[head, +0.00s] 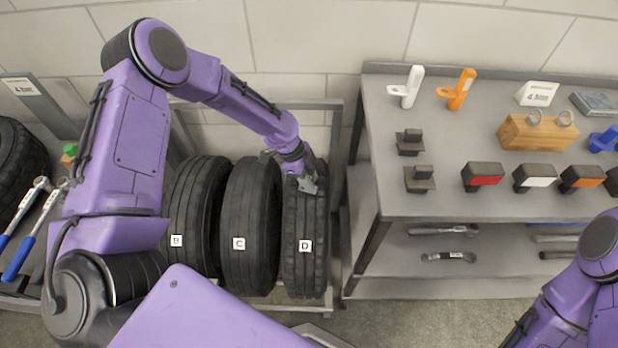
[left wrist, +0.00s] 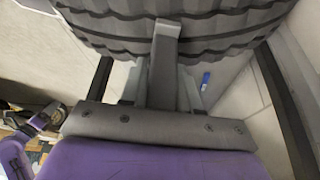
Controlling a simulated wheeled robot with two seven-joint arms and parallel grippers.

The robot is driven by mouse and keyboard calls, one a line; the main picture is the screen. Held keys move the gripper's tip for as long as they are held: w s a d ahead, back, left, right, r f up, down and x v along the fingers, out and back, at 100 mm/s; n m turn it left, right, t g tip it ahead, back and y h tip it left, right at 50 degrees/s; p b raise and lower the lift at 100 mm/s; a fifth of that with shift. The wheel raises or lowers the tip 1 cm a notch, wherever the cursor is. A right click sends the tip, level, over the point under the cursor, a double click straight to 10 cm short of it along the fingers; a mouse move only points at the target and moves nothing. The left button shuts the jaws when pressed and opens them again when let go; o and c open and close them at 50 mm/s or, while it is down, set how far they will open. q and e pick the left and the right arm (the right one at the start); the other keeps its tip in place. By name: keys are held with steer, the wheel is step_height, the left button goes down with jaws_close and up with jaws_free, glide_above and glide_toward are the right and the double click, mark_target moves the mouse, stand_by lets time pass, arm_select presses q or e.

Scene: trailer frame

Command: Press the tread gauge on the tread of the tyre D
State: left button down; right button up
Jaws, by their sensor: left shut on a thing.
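Tyre D (head: 304,272) stands upright at the right end of the tyre rack, with its letter label on the tread. My left gripper (head: 308,184) is at the upper part of its tread. In the left wrist view, the left gripper (left wrist: 163,88) is shut on a grey bar-like piece, which looks like the tread gauge (left wrist: 165,48). Its far end overlaps the tread of the tyre (left wrist: 215,25) and seems to touch it, though exact contact is hard to tell. In the head view the gauge is mostly hidden by the gripper. My right gripper is out of view.
Tyre C (head: 250,275) and tyre B (head: 188,262) stand close on the left of D in the rack (head: 336,130). A grey workbench (head: 450,200) with several tools and blocks stands to the right. Wrenches (head: 25,235) lie at far left.

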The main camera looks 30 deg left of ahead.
mark_target(311, 170)
arm_select(q)
steer(key=shift+s, duration=0.1)
stand_by(0.5)
step_height(311, 170, up, 6)
steer(key=p, duration=0.5)
stand_by(0.8)
